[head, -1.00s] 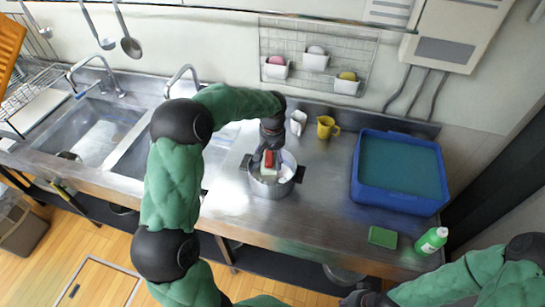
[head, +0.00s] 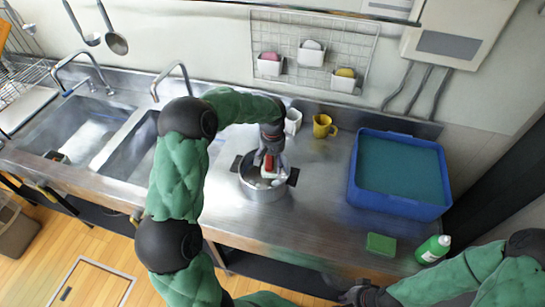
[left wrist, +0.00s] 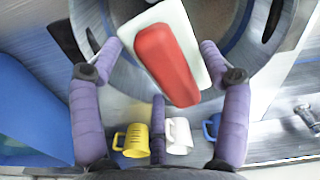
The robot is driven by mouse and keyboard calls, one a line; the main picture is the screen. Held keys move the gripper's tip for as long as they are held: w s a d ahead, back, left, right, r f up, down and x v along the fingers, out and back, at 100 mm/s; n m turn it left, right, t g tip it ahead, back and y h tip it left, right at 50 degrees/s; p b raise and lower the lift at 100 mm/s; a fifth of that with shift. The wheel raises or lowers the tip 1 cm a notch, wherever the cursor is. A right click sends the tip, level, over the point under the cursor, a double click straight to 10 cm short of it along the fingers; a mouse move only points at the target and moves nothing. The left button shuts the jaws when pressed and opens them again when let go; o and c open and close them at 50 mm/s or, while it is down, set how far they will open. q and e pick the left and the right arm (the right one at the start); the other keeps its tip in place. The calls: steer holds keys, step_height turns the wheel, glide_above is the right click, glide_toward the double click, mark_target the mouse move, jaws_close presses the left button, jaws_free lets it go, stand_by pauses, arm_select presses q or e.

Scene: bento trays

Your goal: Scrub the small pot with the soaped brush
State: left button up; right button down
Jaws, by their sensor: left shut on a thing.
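The small pot (head: 262,192), metal with two dark side handles, stands on the steel counter. My left gripper (head: 270,160) reaches down over it from above. It is shut on the brush (left wrist: 165,60), which has a red top and a white body; the brush also shows inside the pot in the head view (head: 268,166). In the left wrist view the pot's rim (left wrist: 110,82) curves around behind the brush, between my purple fingers. The brush's underside is hidden, so I cannot tell whether it touches the pot. My right gripper (head: 358,294) is low at the counter's front edge, its fingers unclear.
A white cup (head: 293,121) and a yellow cup (head: 323,126) stand behind the pot. A blue tub (head: 396,205) stands at the right, with a green sponge (head: 381,244) and a green bottle (head: 433,249) in front. Sinks (head: 85,130) lie at the left. Counter right of the pot is clear.

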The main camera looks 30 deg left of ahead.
arm_select(q)
steer(key=shift+s+f, duration=0.15)
steer(key=b, duration=0.4)
glide_above(272, 181)
steer(key=shift+w+f, duration=0.2)
steer(key=shift+f, duration=2.6)
steer(key=shift+f+b, duration=0.45)
steer(key=shift+f, duration=0.6)
steer(key=shift+d, duration=0.1)
steer(key=shift+w+d+r, duration=0.1)
steer(key=shift+w+d, duration=0.1)
steer(key=shift+d, duration=0.6)
steer(key=shift+w+d, duration=0.2)
steer(key=shift+d, duration=0.6)
steer(key=shift+s+a+f, duration=0.15)
steer(key=shift+s+a, duration=0.05)
steer(key=shift+a, duration=0.55)
steer(key=shift+s+a+f, duration=0.15)
steer(key=shift+s+a, duration=0.05)
steer(key=shift+a, duration=0.5)
steer(key=shift+s+a+f, duration=0.1)
steer(key=shift+s+a, duration=0.05)
steer(key=shift+a, duration=0.1)
